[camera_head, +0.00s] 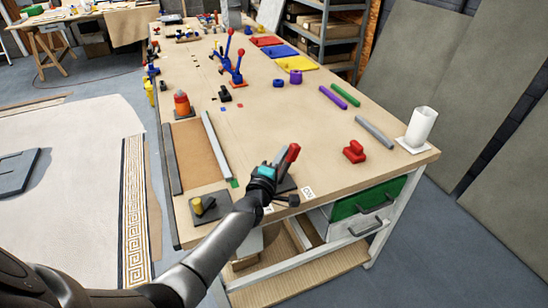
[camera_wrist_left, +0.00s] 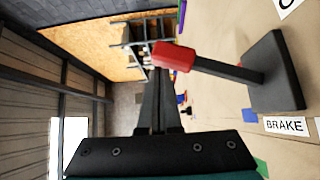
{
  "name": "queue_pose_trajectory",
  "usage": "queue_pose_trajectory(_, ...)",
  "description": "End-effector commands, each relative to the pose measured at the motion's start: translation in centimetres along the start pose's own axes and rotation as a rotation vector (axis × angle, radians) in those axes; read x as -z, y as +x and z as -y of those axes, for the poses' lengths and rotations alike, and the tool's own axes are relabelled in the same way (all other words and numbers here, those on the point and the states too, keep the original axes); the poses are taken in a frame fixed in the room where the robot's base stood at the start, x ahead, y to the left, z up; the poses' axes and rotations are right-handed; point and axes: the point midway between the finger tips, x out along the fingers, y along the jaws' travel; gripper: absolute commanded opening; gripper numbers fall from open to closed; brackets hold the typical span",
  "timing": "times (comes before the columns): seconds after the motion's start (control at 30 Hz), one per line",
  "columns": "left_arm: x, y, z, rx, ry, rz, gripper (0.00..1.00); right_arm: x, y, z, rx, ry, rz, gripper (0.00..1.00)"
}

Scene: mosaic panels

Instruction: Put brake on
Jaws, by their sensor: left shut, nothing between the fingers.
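The brake lever has a red grip (camera_head: 291,153) on a dark shaft and stands at the near edge of the workbench. In the left wrist view its red grip (camera_wrist_left: 173,56), shaft and black base (camera_wrist_left: 277,75) show, with a white BRAKE label (camera_wrist_left: 285,126) beside the base. The shaft stands up from the base, slightly tilted. My left gripper (camera_head: 279,165) is at the lever, shut and empty. In the left wrist view its fingertips (camera_wrist_left: 160,78) point at the red grip and overlap its edge; I cannot tell if they touch. My arm partly hides the base. My right gripper is not in view.
A red block-like part (camera_head: 354,151) and a white cylinder (camera_head: 421,127) stand to the right on the workbench (camera_head: 290,115). Two blue levers with red knobs (camera_head: 237,68) stand farther back.

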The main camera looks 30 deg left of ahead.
Motion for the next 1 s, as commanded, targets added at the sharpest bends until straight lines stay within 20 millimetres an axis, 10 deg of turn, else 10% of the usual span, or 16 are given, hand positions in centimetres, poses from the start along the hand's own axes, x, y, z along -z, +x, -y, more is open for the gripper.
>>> queue_pose_trajectory(1.0, -1.6, 1.3, -0.1, -0.001, -0.002, 0.005, 0.00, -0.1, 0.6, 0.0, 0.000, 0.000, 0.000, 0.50)
